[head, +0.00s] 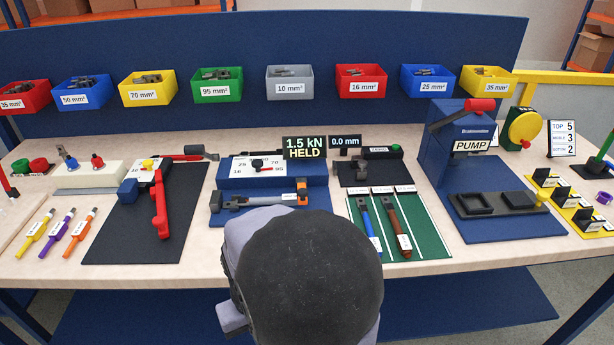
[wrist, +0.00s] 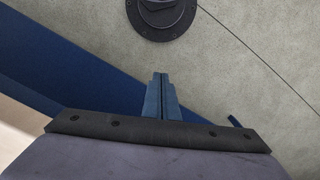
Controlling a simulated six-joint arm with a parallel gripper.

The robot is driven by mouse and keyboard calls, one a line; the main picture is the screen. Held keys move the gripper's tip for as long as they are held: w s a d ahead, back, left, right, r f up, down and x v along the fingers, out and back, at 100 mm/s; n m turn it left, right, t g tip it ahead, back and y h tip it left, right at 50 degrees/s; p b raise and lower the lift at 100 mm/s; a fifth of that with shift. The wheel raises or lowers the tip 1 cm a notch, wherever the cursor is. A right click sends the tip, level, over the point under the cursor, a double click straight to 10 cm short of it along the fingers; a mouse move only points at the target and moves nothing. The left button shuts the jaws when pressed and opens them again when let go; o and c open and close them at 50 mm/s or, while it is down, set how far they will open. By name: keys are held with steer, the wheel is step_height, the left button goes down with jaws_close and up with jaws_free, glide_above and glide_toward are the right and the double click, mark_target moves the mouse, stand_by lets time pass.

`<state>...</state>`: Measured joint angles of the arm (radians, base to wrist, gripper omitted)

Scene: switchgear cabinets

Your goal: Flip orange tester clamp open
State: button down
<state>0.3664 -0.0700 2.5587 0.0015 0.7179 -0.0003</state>
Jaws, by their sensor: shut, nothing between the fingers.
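A long, low tester (head: 262,201) lies on a blue mat at the bench's front middle, with a dark block at its left end. An orange part (head: 289,197), likely the clamp, sits near its right end beside a dark upright piece (head: 302,190). Whether the clamp is open or shut is too small to tell. Behind it a display (head: 304,148) reads "1.5 kN HELD". My gripper (wrist: 160,78) is shut and empty in the wrist view, over grey floor, away from the tester. The fingers are hidden in the head view behind my arm.
A black mat with a red-handled tool (head: 160,205) lies left of the tester. A green mat (head: 428,240) with two tools lies right. A blue press (head: 455,150) stands further right. Coloured bins line the back panel. Blue structure (wrist: 60,75) crosses the wrist view.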

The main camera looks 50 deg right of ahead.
steer(key=w+d+r+m+t+y+p, duration=0.1)
steer(key=w+d+r+m+t+p, duration=0.15)
steer(key=r+m+p, duration=0.5)
steer(key=w+d+r+m+t+p, duration=0.1)
steer(key=d+r+m+p, duration=0.3)
steer(key=r+p, duration=0.7)
steer(key=w+d+r+m+h, duration=0.1)
steer(key=d+m+h, duration=0.2)
steer(key=d+m, duration=0.4)
steer(key=d+r+m+h, duration=0.1)
steer(key=d+m+h, duration=0.2)
steer(key=m, duration=1.6)
steer(key=d+t, duration=0.1)
steer(key=d, duration=0.3)
steer(key=shift+w+h, duration=0.3)
steer(key=shift+w, duration=0.1)
steer(key=shift+r, duration=0.1)
steer(key=shift+d, duration=0.1)
